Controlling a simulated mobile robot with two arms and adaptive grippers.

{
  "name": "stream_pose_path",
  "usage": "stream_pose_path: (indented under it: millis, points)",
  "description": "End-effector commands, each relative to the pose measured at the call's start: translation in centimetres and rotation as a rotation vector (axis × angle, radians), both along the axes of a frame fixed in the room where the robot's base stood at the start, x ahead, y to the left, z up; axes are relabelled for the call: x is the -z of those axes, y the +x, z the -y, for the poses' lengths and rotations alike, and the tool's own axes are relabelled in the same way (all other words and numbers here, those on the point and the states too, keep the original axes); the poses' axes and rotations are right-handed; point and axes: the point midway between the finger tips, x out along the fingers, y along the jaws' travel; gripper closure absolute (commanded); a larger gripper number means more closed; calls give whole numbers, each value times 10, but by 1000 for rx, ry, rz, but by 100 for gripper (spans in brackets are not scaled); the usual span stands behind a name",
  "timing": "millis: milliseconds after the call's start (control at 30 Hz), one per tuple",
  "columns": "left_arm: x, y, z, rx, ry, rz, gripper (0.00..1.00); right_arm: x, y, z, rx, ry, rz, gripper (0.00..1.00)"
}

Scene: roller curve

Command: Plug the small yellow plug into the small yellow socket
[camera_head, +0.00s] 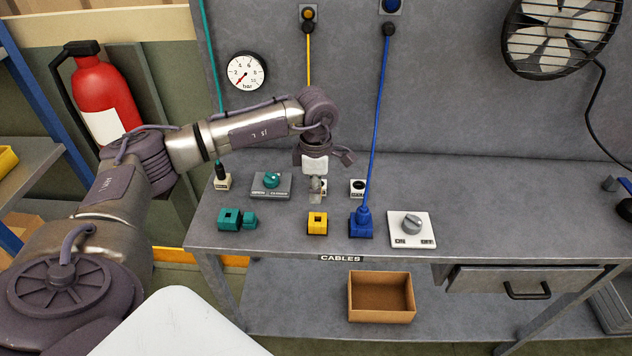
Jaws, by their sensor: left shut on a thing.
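The small yellow socket (318,223) sits near the front of the bench, a yellow block with a dark square opening. My left gripper (316,193) points down behind and above it, shut. The yellow cable (309,62) hangs from the wall and disappears behind my wrist. The small yellow plug is hidden by my gripper, which appears to hold it; I cannot see its tip. It is apart from the yellow socket. My right gripper is not in view.
A blue plug (363,214) stands in a blue socket right of the yellow one. A teal socket (230,219) is to the left. A rotary switch (411,226) is at right. An open box (381,311) lies below.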

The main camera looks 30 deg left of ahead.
Motion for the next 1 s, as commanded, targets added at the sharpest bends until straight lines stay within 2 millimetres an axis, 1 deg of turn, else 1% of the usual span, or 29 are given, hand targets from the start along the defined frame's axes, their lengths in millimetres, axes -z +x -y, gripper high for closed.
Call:
stream_pose_path:
  millis: [300, 533, 600, 767, 1000]
  points:
    - [23, -1, 1, 3, 0, -1, 100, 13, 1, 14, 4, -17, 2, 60]
    - [45, -1, 1, 4, -1, -2, 100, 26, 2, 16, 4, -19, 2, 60]
    - [51, 0, 1, 4, -1, -1, 100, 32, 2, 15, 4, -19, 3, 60]
    - [57, 0, 1, 5, -1, 1, 100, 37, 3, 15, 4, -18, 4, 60]
    - [57, 0, 1, 5, -1, 1, 100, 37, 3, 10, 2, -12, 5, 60]
